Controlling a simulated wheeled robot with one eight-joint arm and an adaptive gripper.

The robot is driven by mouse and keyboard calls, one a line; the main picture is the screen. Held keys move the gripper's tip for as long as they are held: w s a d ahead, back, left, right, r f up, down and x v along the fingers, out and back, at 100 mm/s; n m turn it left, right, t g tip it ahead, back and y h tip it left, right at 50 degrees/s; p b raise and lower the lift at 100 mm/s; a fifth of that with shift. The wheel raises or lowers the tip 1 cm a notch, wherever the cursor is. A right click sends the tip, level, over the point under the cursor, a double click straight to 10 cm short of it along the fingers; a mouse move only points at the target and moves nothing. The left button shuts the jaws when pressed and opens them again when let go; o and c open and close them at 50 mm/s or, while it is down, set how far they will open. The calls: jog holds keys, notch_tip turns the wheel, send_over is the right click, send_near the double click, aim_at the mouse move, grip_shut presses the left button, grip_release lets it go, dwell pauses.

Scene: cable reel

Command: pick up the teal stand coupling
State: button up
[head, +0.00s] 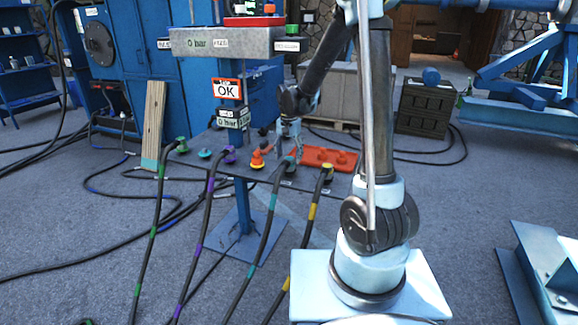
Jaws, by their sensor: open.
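A small grey stand (250,176) on one blue post carries a row of coloured couplings. I cannot tell from this view alone which is the stand coupling. My gripper (291,147) points down, just above the hose-end teal coupling, and is open. Its fingertips are small and partly overlap the coupling, so contact is unclear.
A red tray (325,158) lies behind, right of my gripper. A grey sign box (228,42) overhangs the stand at back left.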

aim_at(289, 158)
jog(key=shift+w+f, duration=0.15)
jog(key=shift+f, duration=2)
jog(key=c, duration=1.3)
